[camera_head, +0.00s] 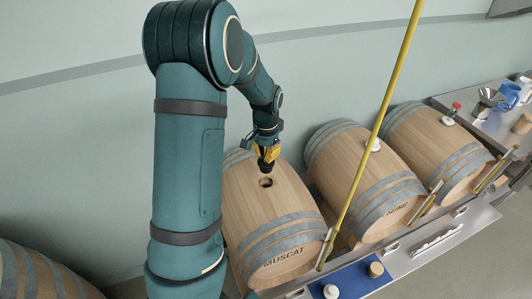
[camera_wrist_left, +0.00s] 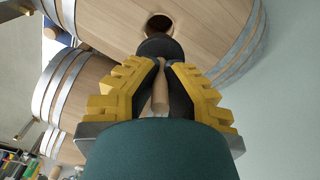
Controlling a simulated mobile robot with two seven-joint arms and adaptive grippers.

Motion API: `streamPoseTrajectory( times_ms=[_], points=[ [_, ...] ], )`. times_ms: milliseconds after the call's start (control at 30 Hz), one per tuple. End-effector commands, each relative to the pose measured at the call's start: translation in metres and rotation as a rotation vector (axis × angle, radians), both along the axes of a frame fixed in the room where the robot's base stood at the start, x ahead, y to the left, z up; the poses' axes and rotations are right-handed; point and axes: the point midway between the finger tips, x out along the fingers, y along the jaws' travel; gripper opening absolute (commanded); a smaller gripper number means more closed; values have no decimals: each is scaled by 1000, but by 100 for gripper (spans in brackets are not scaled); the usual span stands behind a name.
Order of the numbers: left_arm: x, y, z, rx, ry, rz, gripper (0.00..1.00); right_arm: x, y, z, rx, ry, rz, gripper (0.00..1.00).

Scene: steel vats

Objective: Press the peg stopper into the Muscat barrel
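The Muscat barrel (camera_head: 265,215) lies on its side, its name on the front head. Its round open bung hole (camera_head: 266,183) is on top and also shows in the left wrist view (camera_wrist_left: 160,22). My left gripper (camera_head: 267,155) is just above the hole, its yellow fingers pointing down. In the left wrist view the fingers are shut on the peg stopper (camera_wrist_left: 160,92), a pale wooden peg that runs to a dark round end (camera_wrist_left: 160,47). That end is near the hole; it looks apart from it, slightly to the near side. My right gripper is not in view.
A yellow pole (camera_head: 380,125) slants up in front. A blue mat (camera_head: 350,280) holds a white stopper (camera_head: 331,291) and a wooden one (camera_head: 376,269). A funnel (camera_head: 487,97) and mugs stand far right.

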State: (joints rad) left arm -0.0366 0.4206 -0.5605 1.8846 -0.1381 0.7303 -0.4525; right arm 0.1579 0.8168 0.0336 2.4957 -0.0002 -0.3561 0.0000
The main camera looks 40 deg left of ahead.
Motion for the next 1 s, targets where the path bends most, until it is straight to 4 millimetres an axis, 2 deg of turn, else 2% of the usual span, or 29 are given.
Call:
streamPoseTrajectory(
  times_ms=[633, 1000],
  points=[
    [0, 0, -49, 0, 2, 0, 0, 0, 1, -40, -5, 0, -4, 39],
    [0, 0, -46, 0, 1, 0, 0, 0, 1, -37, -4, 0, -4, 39]
  ],
)
